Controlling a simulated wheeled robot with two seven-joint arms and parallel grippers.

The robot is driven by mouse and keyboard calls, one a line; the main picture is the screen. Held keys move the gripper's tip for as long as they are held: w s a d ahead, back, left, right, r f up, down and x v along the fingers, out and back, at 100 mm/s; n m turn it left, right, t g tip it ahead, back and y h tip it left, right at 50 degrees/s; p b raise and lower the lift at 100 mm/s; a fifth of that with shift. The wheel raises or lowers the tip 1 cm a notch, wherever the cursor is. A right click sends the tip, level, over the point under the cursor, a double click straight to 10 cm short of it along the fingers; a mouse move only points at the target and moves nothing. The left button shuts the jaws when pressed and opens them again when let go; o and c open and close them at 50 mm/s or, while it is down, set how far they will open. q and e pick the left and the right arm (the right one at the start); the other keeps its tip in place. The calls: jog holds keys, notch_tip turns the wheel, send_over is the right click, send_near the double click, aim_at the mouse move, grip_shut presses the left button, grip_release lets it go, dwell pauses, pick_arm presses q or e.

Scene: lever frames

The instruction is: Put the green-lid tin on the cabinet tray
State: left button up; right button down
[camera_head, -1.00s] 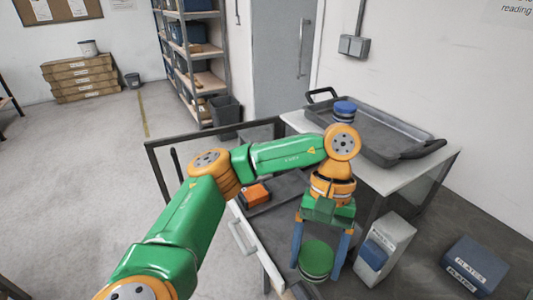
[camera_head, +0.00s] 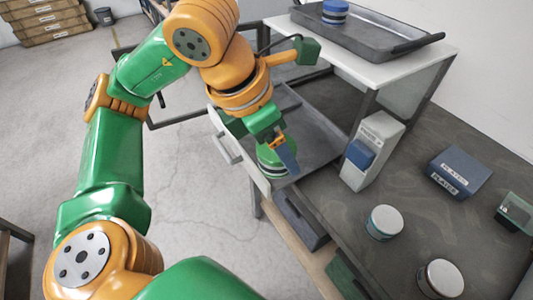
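The green-lid tin (camera_head: 267,156) is at the front left of the open grey drawer (camera_head: 318,140), partly hidden by my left gripper. My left gripper (camera_head: 284,158) is right at the tin, with one blue finger in front of the tin's right side. The other finger is hidden, so I cannot tell whether it grips the tin or just surrounds it. The dark cabinet tray (camera_head: 385,40) lies on the white cabinet top (camera_head: 312,40), with a blue-lid tin (camera_head: 335,12) in it. My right gripper is not in view.
A blue box labelled PLATES (camera_head: 459,172), a green-grey box (camera_head: 515,212) and two white-topped tins (camera_head: 384,222) (camera_head: 441,279) are on the dark surface. Open floor lies left.

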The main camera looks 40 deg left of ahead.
pick_arm(q)
jog(key=n+y, duration=0.1)
jog(key=n, duration=0.2)
jog(key=shift+n+b, duration=0.3)
jog(key=shift+w+a+n+t, duration=0.2)
jog(key=shift+n+t, duration=0.1)
jog(key=shift+n, duration=0.1)
jog(key=shift+y, duration=0.3)
jog(key=w+a+f, duration=0.1)
jog(key=w+a, duration=0.1)
jog(key=w+a+f+b, duration=0.1)
jog(key=w+a+f, duration=0.3)
jog(key=w, duration=0.1)
jog(key=shift+w+a+b, duration=0.1)
jog(key=shift+a+b, duration=0.05)
jog(key=shift+b, duration=0.25)
jog(key=w+f, duration=0.1)
jog(key=f, duration=0.1)
jog(key=w+a+f, duration=0.1)
jog(key=f, duration=0.1)
jog(key=w+a+f, duration=0.1)
jog(key=f, duration=0.2)
jog(key=shift+w+a, duration=0.1)
jog(key=shift+a, duration=0.15)
jog(key=shift+w+f, duration=0.1)
jog(key=shift+f, duration=0.3)
jog(key=shift+f, duration=0.15)
jog(key=o, duration=1.4)
jog(key=shift+c, duration=0.2)
